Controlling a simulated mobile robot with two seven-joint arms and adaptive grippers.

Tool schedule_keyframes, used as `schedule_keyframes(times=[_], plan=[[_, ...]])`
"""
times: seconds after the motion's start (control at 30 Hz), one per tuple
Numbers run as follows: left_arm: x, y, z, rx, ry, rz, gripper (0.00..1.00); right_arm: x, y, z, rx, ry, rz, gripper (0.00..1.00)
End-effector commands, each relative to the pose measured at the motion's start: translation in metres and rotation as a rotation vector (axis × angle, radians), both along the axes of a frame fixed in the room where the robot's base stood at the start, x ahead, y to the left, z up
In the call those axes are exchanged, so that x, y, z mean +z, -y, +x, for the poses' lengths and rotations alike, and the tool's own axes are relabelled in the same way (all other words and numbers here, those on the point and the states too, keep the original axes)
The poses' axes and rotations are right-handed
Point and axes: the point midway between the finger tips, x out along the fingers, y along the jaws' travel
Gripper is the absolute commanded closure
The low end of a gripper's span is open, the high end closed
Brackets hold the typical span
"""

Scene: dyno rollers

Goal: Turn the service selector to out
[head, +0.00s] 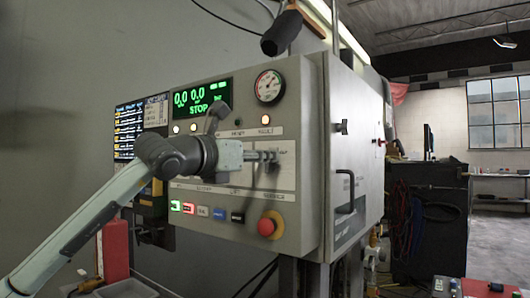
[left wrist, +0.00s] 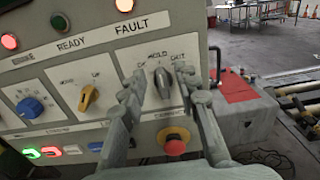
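The service selector (left wrist: 162,82) is a grey knob on the pale panel. In the left wrist view its grip stands nearly upright, toward the HOLD mark, with OUT at its upper right. My left gripper (left wrist: 160,88) is open, with one finger on each side of the knob. I cannot tell whether either finger touches it. In the head view my left gripper (head: 264,157) reaches the right part of the panel and largely hides the selector. My right gripper is not in view.
A yellow knob (left wrist: 88,98) and a blue knob (left wrist: 30,107) sit left of the selector. A red emergency button (left wrist: 174,142) is below it. The cabinet (head: 355,150) has a protruding black handle (head: 346,192). A dark rounded object (head: 282,34) hangs above the panel.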

Motion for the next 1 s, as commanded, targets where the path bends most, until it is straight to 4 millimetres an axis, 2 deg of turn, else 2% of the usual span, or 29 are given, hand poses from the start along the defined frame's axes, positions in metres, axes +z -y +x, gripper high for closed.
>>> schedule_keyframes(times=[0.17, 0.43, 0.7, 1.0], plan=[[0.0005, 0.0082, 0.0108, -0.001, 0.0, 0.0, 0.69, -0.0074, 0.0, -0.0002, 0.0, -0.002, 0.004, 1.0], [-0.0003, 0.009, 0.012, -0.001, 0.001, -0.001, 0.69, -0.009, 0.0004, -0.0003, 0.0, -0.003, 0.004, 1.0], [-0.0005, 0.0089, 0.0119, -0.001, -0.001, -0.001, 1.0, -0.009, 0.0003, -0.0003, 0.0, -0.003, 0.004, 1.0], [-0.0025, 0.0092, 0.0121, -0.001, 0.002, 0.006, 1.0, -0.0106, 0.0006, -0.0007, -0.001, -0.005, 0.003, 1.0]])
